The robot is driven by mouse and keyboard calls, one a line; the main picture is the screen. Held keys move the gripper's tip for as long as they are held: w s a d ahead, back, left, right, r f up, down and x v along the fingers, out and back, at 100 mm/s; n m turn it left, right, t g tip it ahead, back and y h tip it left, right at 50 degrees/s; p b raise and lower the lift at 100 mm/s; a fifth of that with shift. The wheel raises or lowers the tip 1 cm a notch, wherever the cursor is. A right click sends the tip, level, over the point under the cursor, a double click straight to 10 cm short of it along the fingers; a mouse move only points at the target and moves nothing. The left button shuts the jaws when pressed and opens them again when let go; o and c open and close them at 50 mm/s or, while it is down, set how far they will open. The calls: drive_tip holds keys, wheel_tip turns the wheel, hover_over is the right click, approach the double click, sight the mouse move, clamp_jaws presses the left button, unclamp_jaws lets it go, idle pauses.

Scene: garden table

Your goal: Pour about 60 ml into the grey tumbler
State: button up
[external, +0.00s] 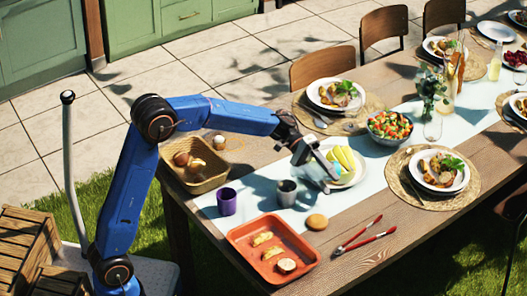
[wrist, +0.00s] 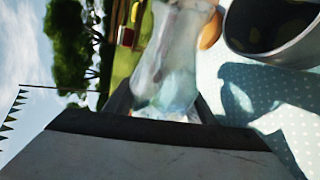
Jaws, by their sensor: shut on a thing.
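The grey tumbler (external: 287,193) stands upright on the pale runner, just below and left of my gripper in the external view. In the wrist view it (wrist: 292,52) is at the upper right, with its dark opening showing. My gripper (external: 318,162) is shut on a clear glass vessel (external: 326,168). In the wrist view the vessel (wrist: 168,62) has a narrow waist, looks tilted and lies beside the tumbler. Pale bluish contents seem to show through its glass. I cannot tell whether any liquid is flowing or how full the tumbler is.
A purple cup (external: 227,202) stands left of the tumbler. A bun (external: 317,222), an orange tray (external: 240,238) with bread and red tongs (external: 358,235) lie in front. A plate (external: 352,182) with yellow food is close behind my gripper. A basket (external: 199,184) stands at left.

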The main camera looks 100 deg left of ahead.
drive_tip(key=shift+s+f+m, duration=0.1)
drive_tip(key=shift+f+m, duration=0.2)
drive_tip(key=shift+f, duration=0.05)
drive_tip(key=shift+r+t, duration=0.1)
drive_tip(key=shift+t, duration=0.2)
drive_tip(key=shift+r+m, duration=0.3)
drive_tip(key=shift+r+m+t, duration=0.5)
drive_tip(key=shift+r+m, duration=0.1)
drive_tip(key=shift+r, duration=0.3)
drive_tip(key=shift+w+a+r+p, duration=0.1)
drive_tip(key=shift+w+r+p, duration=0.1)
drive_tip(key=shift+w+p, duration=0.15)
drive_tip(key=shift+r+m+t+p, duration=0.4)
drive_tip(key=shift+m, duration=0.1)
idle(1.5)
wheel_tip(320, 180, down, 4)
drive_tip(key=n+g, duration=0.2)
drive_tip(key=shift+w+r+n, duration=0.1)
drive_tip(key=shift+w+n, duration=0.05)
drive_tip(key=shift+n, duration=0.25)
